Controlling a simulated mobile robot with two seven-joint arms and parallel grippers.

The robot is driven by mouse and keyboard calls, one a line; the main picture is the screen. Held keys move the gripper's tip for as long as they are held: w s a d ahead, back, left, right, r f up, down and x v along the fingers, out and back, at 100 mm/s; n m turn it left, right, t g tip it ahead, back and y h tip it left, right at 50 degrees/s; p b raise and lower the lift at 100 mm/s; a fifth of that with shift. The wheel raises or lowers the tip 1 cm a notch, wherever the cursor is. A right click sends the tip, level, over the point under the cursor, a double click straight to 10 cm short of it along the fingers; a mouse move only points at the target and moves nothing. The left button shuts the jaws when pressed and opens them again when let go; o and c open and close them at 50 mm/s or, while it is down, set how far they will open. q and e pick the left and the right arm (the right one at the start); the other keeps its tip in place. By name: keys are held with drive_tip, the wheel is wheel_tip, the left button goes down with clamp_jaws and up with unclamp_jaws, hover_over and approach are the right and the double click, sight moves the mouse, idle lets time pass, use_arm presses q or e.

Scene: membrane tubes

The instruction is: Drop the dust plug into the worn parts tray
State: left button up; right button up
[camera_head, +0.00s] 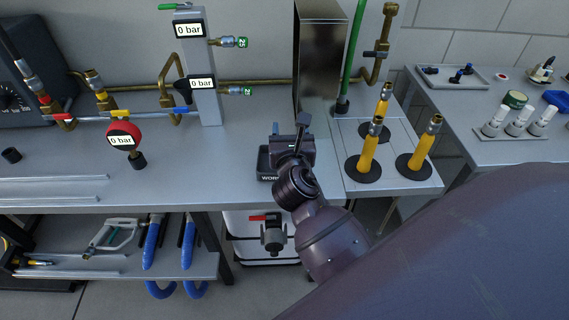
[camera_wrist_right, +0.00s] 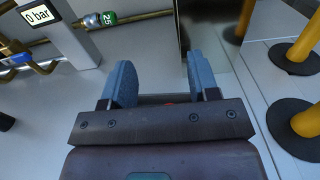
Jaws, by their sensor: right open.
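The worn parts tray (camera_head: 266,176) is a small dark tray on the bench, with part of its lettering showing at the front. My right gripper (camera_head: 290,137) is over it and hides most of its inside. In the right wrist view my right gripper (camera_wrist_right: 161,82) has its two blue fingers wide apart, with nothing held between them. A tray edge (camera_wrist_right: 155,97) shows behind the gripper body, with a small reddish spot (camera_wrist_right: 169,101) inside that I cannot identify. I cannot make out the dust plug for certain. My left gripper is out of view.
A tall metal box (camera_head: 318,60) stands behind the gripper. Yellow tubes (camera_head: 372,150) stand on black discs to the right. A grey valve column (camera_head: 205,85) and a red gauge (camera_head: 124,137) are to the left. Bench between column and tray is clear.

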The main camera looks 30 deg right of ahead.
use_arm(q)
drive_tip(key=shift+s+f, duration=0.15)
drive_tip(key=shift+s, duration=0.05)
use_arm(e)
drive_tip(key=v, duration=0.8)
drive_tip(key=shift+s+a, duration=0.2)
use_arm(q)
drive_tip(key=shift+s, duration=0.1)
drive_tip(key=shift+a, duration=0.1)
use_arm(e)
drive_tip(key=shift+s, duration=0.1)
